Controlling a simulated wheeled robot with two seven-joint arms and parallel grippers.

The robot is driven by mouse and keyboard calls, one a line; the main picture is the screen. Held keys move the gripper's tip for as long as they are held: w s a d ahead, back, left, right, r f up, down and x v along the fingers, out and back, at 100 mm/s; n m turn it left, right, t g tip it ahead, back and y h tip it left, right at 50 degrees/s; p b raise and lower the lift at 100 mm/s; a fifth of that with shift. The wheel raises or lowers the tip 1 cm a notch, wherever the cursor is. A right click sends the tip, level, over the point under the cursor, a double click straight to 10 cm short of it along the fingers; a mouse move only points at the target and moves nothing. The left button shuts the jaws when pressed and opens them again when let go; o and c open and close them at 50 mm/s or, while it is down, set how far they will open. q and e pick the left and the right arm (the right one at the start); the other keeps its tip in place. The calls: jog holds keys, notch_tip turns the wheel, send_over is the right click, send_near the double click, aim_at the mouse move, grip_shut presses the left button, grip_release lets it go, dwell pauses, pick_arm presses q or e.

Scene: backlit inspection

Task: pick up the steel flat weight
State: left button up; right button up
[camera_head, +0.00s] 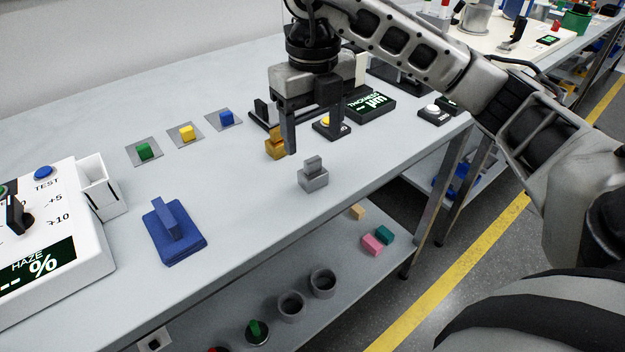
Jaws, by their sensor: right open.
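The steel flat weight (313,181), a grey block with a smaller block on top as a grip, stands upright near the front edge of the table. My right gripper (313,134) is open with its fingers pointing down. In the picture it is just above the steel weight, and nothing is between its fingers. A brass weight (275,144) of similar shape stands to the left, partly behind one finger. My left gripper is out of view.
A white haze meter (95,245) stands at far left. Small green, yellow and blue cubes sit on grey pads behind. A thickness gauge (371,104) stands behind the gripper.

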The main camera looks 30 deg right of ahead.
aim_at(313, 159)
jog(key=f, duration=0.8)
jog(key=shift+s+a, duration=0.15)
jog(key=shift+s, duration=0.05)
jog(key=shift+r, duration=0.1)
jog(key=c, duration=1.3)
